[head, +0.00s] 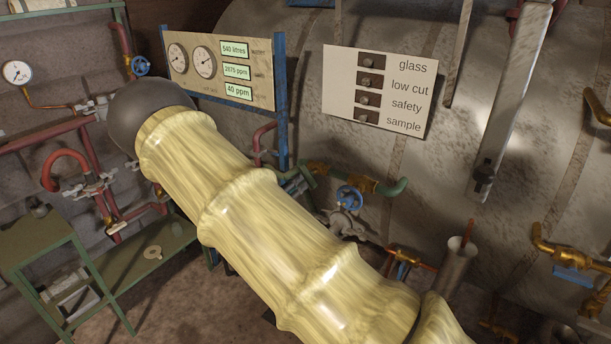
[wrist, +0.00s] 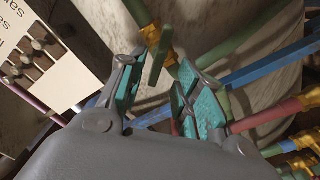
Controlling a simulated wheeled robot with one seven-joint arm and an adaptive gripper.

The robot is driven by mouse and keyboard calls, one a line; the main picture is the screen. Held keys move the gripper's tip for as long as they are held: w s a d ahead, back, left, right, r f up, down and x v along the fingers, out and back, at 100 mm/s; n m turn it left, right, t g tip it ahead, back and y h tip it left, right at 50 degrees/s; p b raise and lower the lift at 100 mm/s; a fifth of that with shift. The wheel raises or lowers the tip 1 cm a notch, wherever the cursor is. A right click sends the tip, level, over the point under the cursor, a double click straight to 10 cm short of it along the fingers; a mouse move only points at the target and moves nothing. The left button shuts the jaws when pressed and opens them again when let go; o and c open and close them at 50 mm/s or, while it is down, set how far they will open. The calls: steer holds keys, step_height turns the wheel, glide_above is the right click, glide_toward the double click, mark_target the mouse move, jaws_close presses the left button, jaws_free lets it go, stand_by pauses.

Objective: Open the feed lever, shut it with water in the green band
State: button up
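In the wrist view my gripper (wrist: 163,88) is open, with teal pads on its fingers. A green bar (wrist: 158,62), which looks like a lever handle, stands beyond and between the fingertips, beside a brass fitting (wrist: 153,35) on a green pipe. I cannot tell if it is the feed lever or if a finger touches it. In the head view my yellow arm covers the middle and its fingers are hidden. A tall metal column (head: 512,95) stands on the tank at right; no green band or water level shows.
A switch plate (head: 340,95) has glass, low cut, safety and sample rows. A blue handwheel (head: 349,197) is near green piping. Red pipes and a green bench (head: 40,238) are left; blue bars (wrist: 275,68) cross near the gripper.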

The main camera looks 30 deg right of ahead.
mark_target(306, 180)
steer(key=shift+p+x, duration=1.05)
steer(key=shift+x, duration=2)
jaws_close()
